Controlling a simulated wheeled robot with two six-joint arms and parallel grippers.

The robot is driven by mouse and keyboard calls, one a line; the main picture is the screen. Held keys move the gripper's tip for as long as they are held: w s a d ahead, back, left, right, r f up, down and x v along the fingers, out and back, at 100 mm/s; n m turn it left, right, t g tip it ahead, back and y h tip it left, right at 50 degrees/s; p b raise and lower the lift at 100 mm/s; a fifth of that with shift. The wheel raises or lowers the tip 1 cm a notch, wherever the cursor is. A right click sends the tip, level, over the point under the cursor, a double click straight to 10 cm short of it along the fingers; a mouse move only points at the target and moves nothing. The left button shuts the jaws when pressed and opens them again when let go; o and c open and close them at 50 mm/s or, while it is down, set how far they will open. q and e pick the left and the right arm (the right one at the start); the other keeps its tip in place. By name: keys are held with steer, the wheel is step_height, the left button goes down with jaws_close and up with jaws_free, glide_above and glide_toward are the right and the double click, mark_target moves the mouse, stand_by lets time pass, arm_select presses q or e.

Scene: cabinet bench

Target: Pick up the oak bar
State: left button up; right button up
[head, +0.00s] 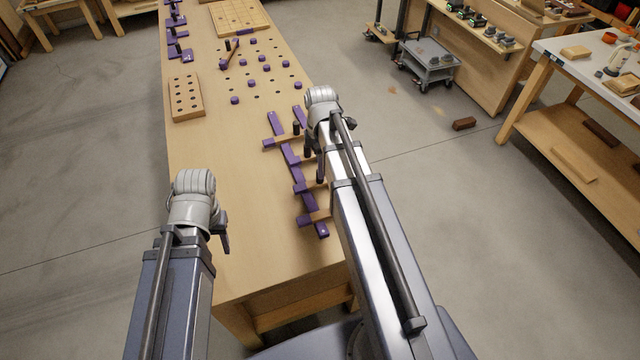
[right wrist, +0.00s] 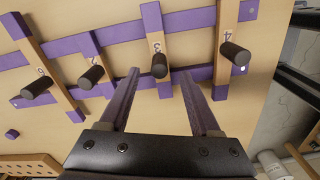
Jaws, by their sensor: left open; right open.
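Several pale wooden bars with purple ends lie across purple rails (head: 291,163) on the bench, each with an upright black knob. I cannot tell which is the oak bar. In the right wrist view, one numbered wooden bar (right wrist: 157,45) with a black knob (right wrist: 160,65) lies straight beyond my right gripper (right wrist: 160,82). That gripper is open and empty, its two purple-grey fingers pointing at this bar, with the knob in line with the gap. In the head view, my right gripper (head: 310,160) hangs over the rails and hides part of them. My left gripper (head: 225,232) is open near the bench's left edge.
A drilled wooden block (head: 186,97), purple pegs (head: 235,100) and a pegboard (head: 240,16) stand farther along the bench (head: 215,150). A grey cart (head: 428,62) and a side table (head: 580,75) are at right.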

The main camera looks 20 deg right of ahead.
mark_target(305, 187)
arm_select(q)
step_height(305, 187, down, 4)
steer(key=b, duration=0.3)
arm_select(e)
step_height(305, 187, down, 4)
steer(key=shift+f, duration=0.1)
arm_select(q)
steer(key=shift+r, duration=0.1)
arm_select(e)
steer(key=shift+r, duration=0.2)
jaws_close()
